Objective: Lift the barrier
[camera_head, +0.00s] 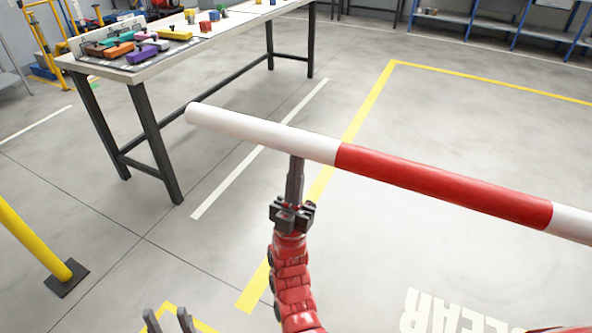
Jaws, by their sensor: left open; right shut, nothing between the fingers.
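The barrier (440,184) is a long round pole with red and white bands. It slants across the view from a rounded white end at upper left down to the right edge, where it runs out of view. My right gripper (297,166) points up at the underside of the white section, just left of the red band. Its fingers are shut with nothing between them, and their tips meet the pole's lower edge in the picture. I cannot tell whether they touch it. My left gripper (170,321) is open and empty at the bottom edge, apart from the barrier.
A workbench (230,32) with dark legs and several coloured items stands at upper left, behind the barrier's free end. A yellow post (32,240) stands at the left. Blue-framed shelves (470,20) line the back. The marked grey floor beneath the barrier is clear.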

